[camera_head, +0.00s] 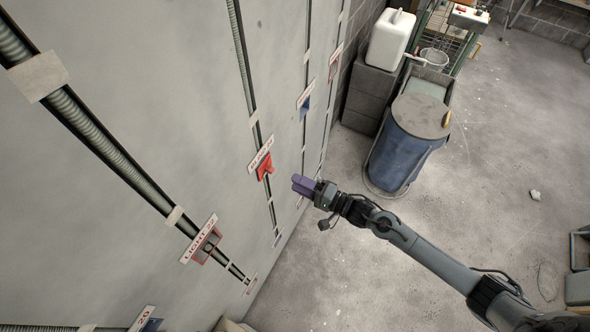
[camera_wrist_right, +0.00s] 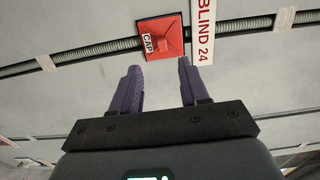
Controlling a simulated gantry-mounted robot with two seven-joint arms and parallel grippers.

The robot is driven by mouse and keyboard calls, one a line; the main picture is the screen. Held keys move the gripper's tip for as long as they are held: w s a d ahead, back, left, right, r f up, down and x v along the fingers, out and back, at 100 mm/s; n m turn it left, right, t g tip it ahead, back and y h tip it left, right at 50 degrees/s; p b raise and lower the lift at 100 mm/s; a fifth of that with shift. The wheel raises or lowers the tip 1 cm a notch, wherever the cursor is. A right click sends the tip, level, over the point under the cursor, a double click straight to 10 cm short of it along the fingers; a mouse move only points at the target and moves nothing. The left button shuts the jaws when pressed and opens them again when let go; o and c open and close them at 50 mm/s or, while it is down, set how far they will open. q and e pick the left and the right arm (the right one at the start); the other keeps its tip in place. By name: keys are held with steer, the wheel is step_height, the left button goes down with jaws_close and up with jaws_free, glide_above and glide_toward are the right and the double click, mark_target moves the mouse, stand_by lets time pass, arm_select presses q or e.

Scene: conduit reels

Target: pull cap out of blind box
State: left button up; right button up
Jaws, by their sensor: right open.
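The blind box is on the grey wall panel, marked by a white label reading "BLIND 24" (camera_wrist_right: 203,30). The red cap (camera_head: 265,168) sits on it, set in the conduit line. In the right wrist view the cap (camera_wrist_right: 171,36) is a red square with a raised middle and a small "CAP" tag. My right gripper (camera_head: 303,185) has purple fingers and is to the right of the cap, apart from it. In the wrist view its fingers (camera_wrist_right: 160,75) are open and empty, below the cap and pointing toward it. My left gripper is not in view.
A box labelled "LIGHT 22" (camera_head: 205,245) is lower left on the panel. A blue box (camera_head: 304,106) is further along. A blue drum (camera_head: 402,150) and a white canister (camera_head: 391,38) stand beyond my right arm. The floor around is mostly clear.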

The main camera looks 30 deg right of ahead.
mark_target(273, 171)
steer(key=b+x, duration=0.4)
steer(key=x, duration=0.2)
steer(key=shift+w+a+r, duration=0.1)
steer(key=shift+w+r, duration=0.05)
steer(key=shift+x, duration=1.25)
jaws_close()
steer(key=shift+s+d+p, duration=0.25)
steer(key=shift+p, duration=0.05)
